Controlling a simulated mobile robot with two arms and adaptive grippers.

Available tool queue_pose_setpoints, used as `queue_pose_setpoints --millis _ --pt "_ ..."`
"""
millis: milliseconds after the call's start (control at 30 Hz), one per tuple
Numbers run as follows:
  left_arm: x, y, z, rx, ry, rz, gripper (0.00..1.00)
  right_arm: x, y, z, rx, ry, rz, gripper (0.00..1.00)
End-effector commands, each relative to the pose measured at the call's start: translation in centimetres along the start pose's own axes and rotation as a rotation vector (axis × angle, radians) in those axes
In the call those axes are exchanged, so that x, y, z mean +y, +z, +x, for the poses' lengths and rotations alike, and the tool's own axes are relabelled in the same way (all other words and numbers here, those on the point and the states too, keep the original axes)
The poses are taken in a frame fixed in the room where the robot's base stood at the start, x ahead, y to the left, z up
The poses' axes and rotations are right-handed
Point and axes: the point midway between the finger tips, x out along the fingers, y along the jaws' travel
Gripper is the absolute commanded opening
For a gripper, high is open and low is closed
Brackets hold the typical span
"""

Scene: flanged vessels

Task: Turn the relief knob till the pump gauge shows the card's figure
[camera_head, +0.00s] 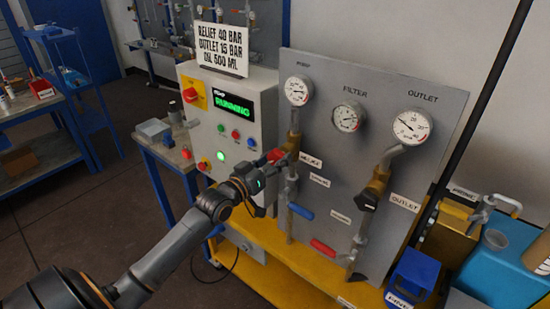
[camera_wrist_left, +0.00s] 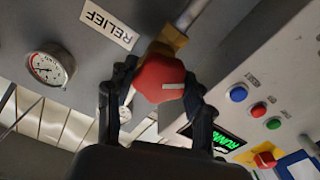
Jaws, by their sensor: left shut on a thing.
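The red relief knob (camera_head: 276,155) sits on a brass valve on the grey panel; it fills the middle of the left wrist view (camera_wrist_left: 160,76), with a white mark on its face. My left gripper (camera_head: 266,168) is shut on the knob, one finger on each side in the wrist view (camera_wrist_left: 158,95). The pump gauge (camera_head: 298,91) is above it at the panel's upper left; its needle is too small to read surely. The white card (camera_head: 222,49) on the control box names relief, outlet and oil figures; its relief figure looks like 40 or 90 bar. My right gripper is out of view.
The control box (camera_head: 231,110) left of the panel shows green "RUNNING" and several buttons. The filter gauge (camera_head: 348,117) and outlet gauge (camera_head: 411,126) are to the right. Blue (camera_head: 301,211) and red (camera_head: 322,248) levers are lower down. A blue container (camera_head: 500,265) stands at right.

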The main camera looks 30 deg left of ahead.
Motion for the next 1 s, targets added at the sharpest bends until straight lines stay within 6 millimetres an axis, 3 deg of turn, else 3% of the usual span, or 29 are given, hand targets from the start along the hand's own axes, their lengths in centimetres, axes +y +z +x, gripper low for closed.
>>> queue_pose_setpoints --millis 533,1000 --pt "0.0 -0.2 0.0 0.003 0.0 -0.372 0.21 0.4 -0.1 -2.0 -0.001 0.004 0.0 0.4" --pt "-0.1 -0.1 0.0 0.004 0.0 -0.471 0.21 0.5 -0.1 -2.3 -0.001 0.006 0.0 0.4"
